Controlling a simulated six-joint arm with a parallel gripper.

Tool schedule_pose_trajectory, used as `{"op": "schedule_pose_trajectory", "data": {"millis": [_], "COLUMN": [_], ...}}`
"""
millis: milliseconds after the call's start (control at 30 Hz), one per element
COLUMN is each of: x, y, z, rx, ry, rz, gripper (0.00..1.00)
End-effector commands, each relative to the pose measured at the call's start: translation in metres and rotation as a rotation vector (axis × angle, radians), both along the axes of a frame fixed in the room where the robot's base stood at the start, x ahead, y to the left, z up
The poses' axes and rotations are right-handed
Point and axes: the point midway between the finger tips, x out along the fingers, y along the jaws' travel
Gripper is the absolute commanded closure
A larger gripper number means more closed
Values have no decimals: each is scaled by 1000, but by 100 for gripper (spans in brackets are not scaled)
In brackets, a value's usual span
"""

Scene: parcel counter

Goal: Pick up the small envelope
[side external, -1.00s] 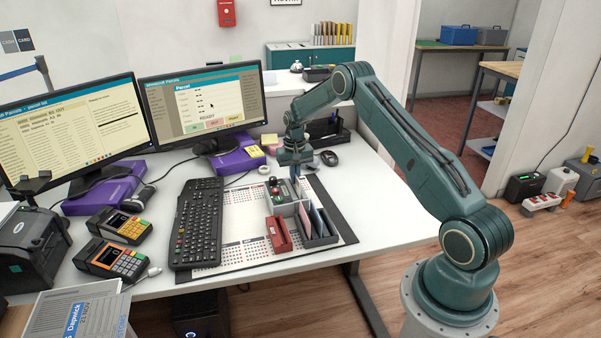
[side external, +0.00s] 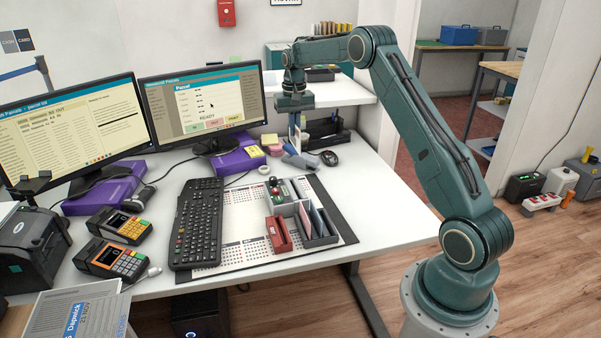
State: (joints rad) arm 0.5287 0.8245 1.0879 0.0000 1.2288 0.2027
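A dark desk organizer (side external: 322,240) stands on the mat in front of the keyboard's right side. Thin upright envelope-like pieces (side external: 318,220) stand in its slots, pale and pinkish with dark blue edges. I cannot tell which of them is the small envelope. My gripper (side external: 295,139) points down above the desk behind the organizer, well clear of it. A thin pale blue shape shows at its fingertips. It is too small to tell whether this is a finger or a held envelope, or whether the fingers are open or shut.
A red holder (side external: 278,234) stands beside the organizer. A grey-blue desk tool (side external: 300,160), a mouse (side external: 329,158) and sticky notes (side external: 272,145) lie behind. A keyboard (side external: 197,222) and two monitors are on the left. The desk's front right is clear.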

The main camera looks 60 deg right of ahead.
Motion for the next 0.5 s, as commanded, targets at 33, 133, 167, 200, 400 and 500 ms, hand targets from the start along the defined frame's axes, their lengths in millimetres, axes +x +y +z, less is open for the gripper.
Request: {"op": "schedule_pose_trajectory", "data": {"millis": [33,133,167,200,400,500], "x": [0,0,0,0,0,0], "y": [0,0,0,0,0,0], "z": [4,9,10,11,11,11], "rx": [0,-1,-1,0,0,0], "ry": [0,-1,-1,0,0,0], "rz": [0,0,0,0,0,0], "gripper": [100,100,100,100,100,100]}}
